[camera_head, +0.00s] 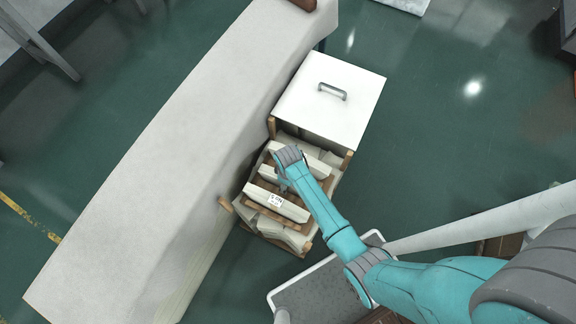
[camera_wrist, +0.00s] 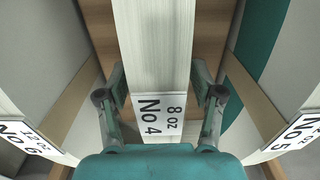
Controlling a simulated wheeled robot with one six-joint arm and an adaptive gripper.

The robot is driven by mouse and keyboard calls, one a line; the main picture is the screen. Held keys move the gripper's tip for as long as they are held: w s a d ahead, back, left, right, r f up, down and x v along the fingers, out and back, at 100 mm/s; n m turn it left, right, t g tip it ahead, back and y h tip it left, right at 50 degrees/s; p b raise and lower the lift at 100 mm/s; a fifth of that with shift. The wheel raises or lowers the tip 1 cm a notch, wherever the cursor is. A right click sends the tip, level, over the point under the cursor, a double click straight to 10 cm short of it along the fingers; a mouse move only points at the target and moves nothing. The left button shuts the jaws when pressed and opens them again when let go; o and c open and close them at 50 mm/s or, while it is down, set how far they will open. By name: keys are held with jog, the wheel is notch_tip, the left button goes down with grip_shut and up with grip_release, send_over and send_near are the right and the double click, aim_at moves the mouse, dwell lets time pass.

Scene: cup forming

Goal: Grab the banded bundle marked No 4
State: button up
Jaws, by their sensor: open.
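The bundle marked No 4 (camera_wrist: 155,45) is a long pale stack of sheets running up the middle of the wrist view. Its white label (camera_wrist: 160,114) reads "8 oz No 4". My gripper (camera_wrist: 160,82) is open, with one finger on each side of this bundle and a gap visible at the sides. It holds nothing. In the head view my gripper (camera_head: 283,187) is over the wooden crate of bundles, and my arm hides part of it. A pale bundle (camera_head: 288,209) with a small label lies there; that label is too small to read.
In the wrist view, a bundle labelled No 6 (camera_wrist: 28,137) is at the left and one labelled No 5 (camera_wrist: 294,134) at the right. A white lidded box (camera_head: 330,100) adjoins the crate (camera_head: 295,240). A long cloth-covered table (camera_head: 170,150) stands close on the left.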

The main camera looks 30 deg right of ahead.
grip_shut()
dwell(0.4)
